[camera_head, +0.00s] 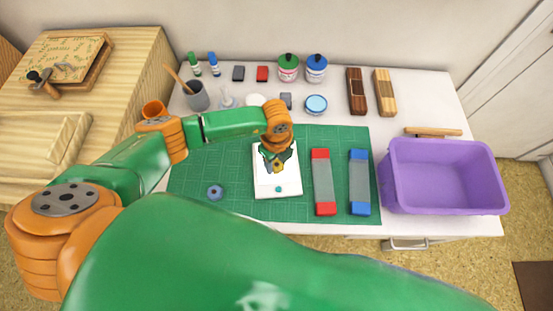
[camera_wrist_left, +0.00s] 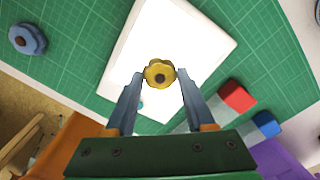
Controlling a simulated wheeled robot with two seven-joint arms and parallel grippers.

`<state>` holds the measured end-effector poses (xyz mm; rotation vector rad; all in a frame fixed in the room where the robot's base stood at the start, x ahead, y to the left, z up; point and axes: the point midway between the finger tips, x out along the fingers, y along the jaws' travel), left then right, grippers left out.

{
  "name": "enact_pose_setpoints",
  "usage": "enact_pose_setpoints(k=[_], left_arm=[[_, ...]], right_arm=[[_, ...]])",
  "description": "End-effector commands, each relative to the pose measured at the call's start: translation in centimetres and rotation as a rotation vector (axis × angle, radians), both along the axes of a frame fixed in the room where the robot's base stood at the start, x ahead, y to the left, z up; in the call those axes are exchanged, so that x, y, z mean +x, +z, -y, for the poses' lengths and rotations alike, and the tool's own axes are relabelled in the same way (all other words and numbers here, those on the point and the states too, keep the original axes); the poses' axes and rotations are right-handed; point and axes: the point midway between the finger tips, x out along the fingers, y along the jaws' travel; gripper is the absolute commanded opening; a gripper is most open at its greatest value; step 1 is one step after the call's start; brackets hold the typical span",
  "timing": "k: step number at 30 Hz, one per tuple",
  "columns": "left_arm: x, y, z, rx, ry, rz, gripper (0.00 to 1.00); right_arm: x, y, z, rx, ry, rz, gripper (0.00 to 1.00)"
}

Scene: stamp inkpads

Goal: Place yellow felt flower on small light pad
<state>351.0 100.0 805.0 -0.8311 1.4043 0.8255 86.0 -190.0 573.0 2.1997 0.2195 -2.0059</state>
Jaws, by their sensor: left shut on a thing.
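The yellow felt flower (camera_wrist_left: 160,73), with a dark centre, is between the fingertips of my left gripper (camera_wrist_left: 161,76), which is shut on it. In the head view the flower (camera_head: 278,167) and the left gripper (camera_head: 276,160) are over a white rectangular pad (camera_head: 290,187) on the green mat. I cannot tell whether the flower touches the pad. A round white thing (camera_head: 255,100) and a round light-blue pad (camera_head: 316,104) stand at the back of the table; I cannot tell which is the small light pad. My right gripper is not in view.
A small teal piece (camera_head: 278,189) lies on the white pad. A blue felt flower (camera_head: 215,193) lies left on the green mat (camera_head: 240,200). Red-ended (camera_head: 322,180) and blue-ended (camera_head: 360,180) blocks lie right of the pad, then a purple bin (camera_head: 440,178). Jars (camera_head: 288,68) stand behind.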

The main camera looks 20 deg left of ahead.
Motion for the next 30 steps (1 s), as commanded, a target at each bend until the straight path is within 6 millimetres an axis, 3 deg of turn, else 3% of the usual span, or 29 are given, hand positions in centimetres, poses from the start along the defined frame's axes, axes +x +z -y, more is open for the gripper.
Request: enact_pose_setpoints(k=[4, 5, 8, 16, 20, 30], left_arm=[[0.0, -0.4, 0.0, 0.000, 0.001, 0.000, 0.00], [0.0, -0.4, 0.0, 0.000, 0.001, 0.000, 0.60], [0.0, -0.3, 0.0, 0.000, 0.001, 0.000, 0.84], [0.0, -0.2, 0.0, -0.001, 0.001, 0.000, 0.84], [0.0, 0.7, 0.0, -0.003, 0.001, 0.001, 0.84], [0.1, 9.5, 0.0, -0.002, 0.000, 0.006, 0.84]], right_arm=[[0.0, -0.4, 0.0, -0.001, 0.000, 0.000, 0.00], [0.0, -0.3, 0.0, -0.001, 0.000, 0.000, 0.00], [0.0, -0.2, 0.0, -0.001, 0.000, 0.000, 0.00], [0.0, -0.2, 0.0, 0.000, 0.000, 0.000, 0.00], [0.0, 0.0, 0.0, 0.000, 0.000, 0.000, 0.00], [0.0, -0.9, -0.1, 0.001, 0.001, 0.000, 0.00]])
